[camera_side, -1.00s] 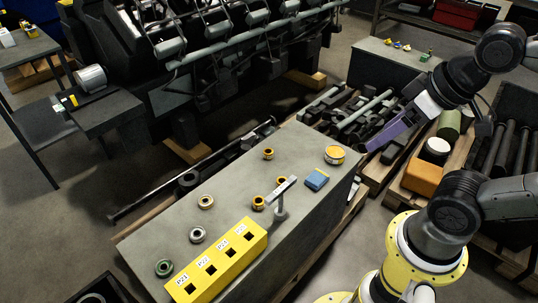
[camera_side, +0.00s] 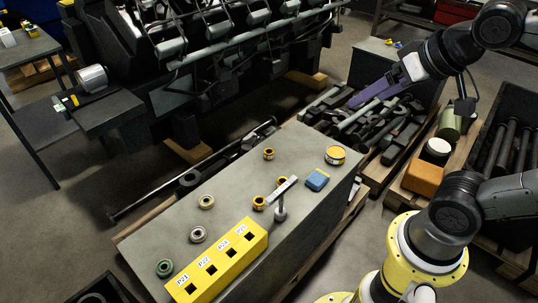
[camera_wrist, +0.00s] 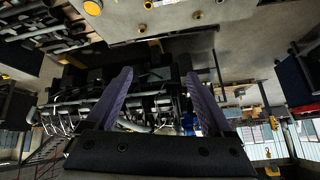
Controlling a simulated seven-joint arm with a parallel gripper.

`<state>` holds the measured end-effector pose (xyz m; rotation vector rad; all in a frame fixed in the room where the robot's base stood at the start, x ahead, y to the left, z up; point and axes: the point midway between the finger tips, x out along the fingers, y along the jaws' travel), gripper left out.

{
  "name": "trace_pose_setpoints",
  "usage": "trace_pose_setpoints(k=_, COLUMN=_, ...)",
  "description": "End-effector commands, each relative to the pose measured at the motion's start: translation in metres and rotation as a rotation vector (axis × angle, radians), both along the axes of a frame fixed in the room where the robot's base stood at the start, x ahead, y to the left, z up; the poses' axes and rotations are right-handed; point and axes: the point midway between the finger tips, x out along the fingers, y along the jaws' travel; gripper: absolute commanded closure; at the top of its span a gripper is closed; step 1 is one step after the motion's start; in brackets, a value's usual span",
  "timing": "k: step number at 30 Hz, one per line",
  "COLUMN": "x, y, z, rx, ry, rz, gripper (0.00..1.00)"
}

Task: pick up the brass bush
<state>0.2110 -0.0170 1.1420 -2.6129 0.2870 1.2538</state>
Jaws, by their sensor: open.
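Several small rings stand on the grey bench (camera_side: 225,180). A tan ring (camera_side: 206,202) lies further left. I cannot tell for certain which is the brass bush. My gripper (camera_side: 354,102), with purple fingers, is open and empty, high and to the right of the rings, past the bench's far end. In the wrist view the gripper (camera_wrist: 159,73) has its fingers wide apart, and small rings (camera_wrist: 141,28) show near the top.
A yellow block with labelled square holes (camera_side: 215,262), a T-handled tool (camera_side: 281,198), a blue item (camera_side: 317,179) and a yellow-rimmed tin (camera_side: 335,155) stand on the bench. Silver (camera_side: 198,234) and green (camera_side: 164,268) rings lie left. A large engine (camera_side: 210,60) stands behind.

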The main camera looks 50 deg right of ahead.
Motion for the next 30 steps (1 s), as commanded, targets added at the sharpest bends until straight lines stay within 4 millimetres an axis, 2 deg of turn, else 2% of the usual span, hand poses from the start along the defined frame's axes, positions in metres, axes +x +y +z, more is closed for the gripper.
trace_pose_setpoints(k=1, x=0.016, y=-0.004, z=0.009, rx=0.008, ry=-0.016, rz=-0.038, gripper=0.14)
trace_pose_setpoints(k=3, x=0.035, y=-0.009, z=0.020, rx=0.021, ry=-0.040, rz=-0.086, gripper=0.14)
trace_pose_setpoints(k=5, x=0.053, y=-0.013, z=0.027, rx=0.032, ry=-0.055, rz=-0.124, gripper=0.14)
trace_pose_setpoints(k=9, x=0.101, y=-0.023, z=0.039, rx=0.054, ry=-0.083, rz=-0.210, gripper=0.14)
trace_pose_setpoints(k=13, x=0.156, y=-0.035, z=0.039, rx=0.074, ry=-0.099, rz=-0.288, gripper=0.14)
trace_pose_setpoints(k=16, x=0.198, y=-0.043, z=0.030, rx=0.086, ry=-0.103, rz=-0.340, gripper=0.14)
trace_pose_setpoints(k=20, x=0.250, y=-0.054, z=0.008, rx=0.099, ry=-0.098, rz=-0.393, gripper=0.14)
trace_pose_setpoints(k=23, x=0.288, y=-0.062, z=-0.018, rx=0.105, ry=-0.087, rz=-0.428, gripper=0.14)
trace_pose_setpoints(k=26, x=0.322, y=-0.071, z=-0.051, rx=0.109, ry=-0.068, rz=-0.457, gripper=0.14)
trace_pose_setpoints(k=30, x=0.361, y=-0.082, z=-0.108, rx=0.105, ry=-0.027, rz=-0.487, gripper=0.14)
